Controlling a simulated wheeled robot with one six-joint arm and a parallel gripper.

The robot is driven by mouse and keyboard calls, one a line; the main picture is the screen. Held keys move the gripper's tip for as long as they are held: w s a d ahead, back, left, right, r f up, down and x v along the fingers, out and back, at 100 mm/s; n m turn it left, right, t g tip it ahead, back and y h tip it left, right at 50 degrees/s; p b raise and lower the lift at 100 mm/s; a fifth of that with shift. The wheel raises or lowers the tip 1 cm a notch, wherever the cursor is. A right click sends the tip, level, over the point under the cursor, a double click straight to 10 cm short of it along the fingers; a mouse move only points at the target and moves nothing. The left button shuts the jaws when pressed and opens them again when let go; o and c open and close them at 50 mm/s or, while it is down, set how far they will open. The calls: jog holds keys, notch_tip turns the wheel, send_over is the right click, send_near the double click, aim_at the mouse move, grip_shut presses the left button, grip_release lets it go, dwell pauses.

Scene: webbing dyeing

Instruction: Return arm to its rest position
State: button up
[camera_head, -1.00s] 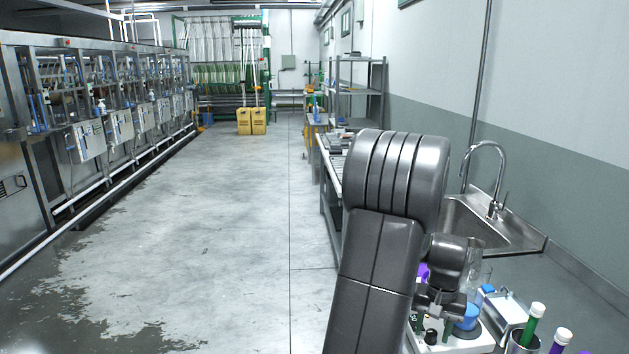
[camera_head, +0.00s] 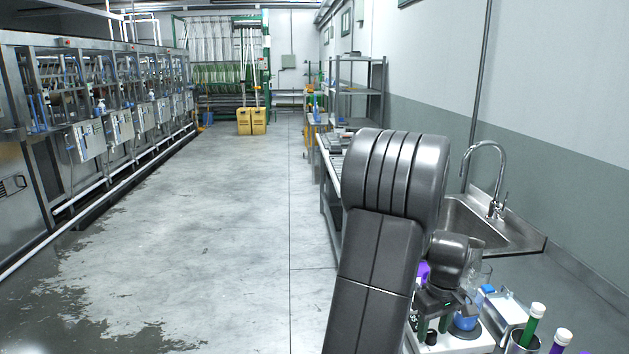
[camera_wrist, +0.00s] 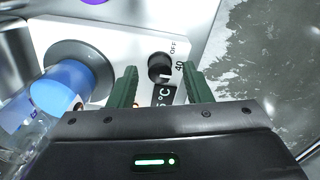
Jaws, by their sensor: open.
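My gripper (camera_wrist: 159,88) is open, with its two green fingers apart and nothing between them. In the wrist view it is over the front of a white hotplate-like device (camera_wrist: 205,15), near a black knob (camera_wrist: 160,68) marked OFF and 40. In the head view my gripper (camera_head: 432,318) hangs low over the same device (camera_head: 470,341) at the lower right, partly hidden by my arm. A glass vessel with blue contents (camera_wrist: 70,85) stands left of the fingers, apart from them as far as I can tell.
A steel sink (camera_head: 480,222) with a tall faucet (camera_head: 484,148) lies behind. The floor (camera_head: 210,240) to the left is clear.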

notch_tip(320, 180, up, 7)
jog(key=shift+r, duration=0.1)
dwell(0.5)
